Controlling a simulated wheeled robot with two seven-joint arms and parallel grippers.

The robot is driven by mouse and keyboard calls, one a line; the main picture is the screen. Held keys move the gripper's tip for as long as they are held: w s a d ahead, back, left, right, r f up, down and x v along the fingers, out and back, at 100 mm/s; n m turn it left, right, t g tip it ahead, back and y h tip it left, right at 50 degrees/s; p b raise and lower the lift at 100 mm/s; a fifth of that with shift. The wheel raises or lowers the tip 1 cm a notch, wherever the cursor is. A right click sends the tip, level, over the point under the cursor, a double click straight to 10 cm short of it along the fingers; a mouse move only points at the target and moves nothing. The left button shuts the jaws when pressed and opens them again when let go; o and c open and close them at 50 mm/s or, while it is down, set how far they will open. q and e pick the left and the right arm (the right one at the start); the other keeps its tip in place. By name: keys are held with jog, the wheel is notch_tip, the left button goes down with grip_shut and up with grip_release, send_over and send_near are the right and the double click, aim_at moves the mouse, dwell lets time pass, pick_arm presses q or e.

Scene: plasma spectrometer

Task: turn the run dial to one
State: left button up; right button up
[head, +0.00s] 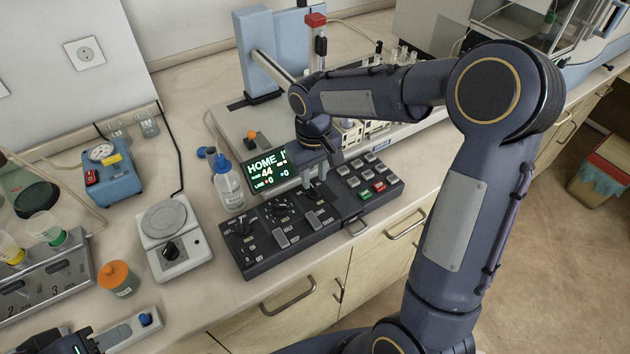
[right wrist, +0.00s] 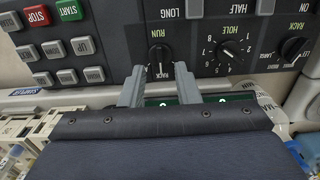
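The run dial (right wrist: 160,58) is a dark knob on the black control panel (right wrist: 112,38), beside the printed word RUN. Which mark it points at is too small to read. My right gripper (right wrist: 159,72) has its two grey fingers apart, one on each side of the run dial; whether they touch it I cannot tell. In the head view my right gripper (head: 318,185) reaches down over the panel (head: 262,266) and hides most of this dial. My left gripper (head: 68,344) is only partly in view at the bottom left, away from the panel.
The hole dial (right wrist: 230,52) and a rack dial (right wrist: 292,52) sit beside the run dial. Start and stop buttons (head: 372,190) are at the panel's right. A lit display (head: 268,170) stands behind. A wash bottle (head: 228,188) and a balance (head: 170,240) stand to the left.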

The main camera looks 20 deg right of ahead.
aim_at(314, 188)
jog(key=shift+f, duration=1.6)
jog(key=shift+c, duration=0.4)
grip_shut()
jog(key=shift+n, duration=0.3)
jog(key=n, duration=0.4)
jog(key=shift+r+n, duration=0.1)
jog(key=shift+n, duration=0.2)
jog(key=shift+n+p, duration=0.35)
jog(key=shift+n, duration=1.85)
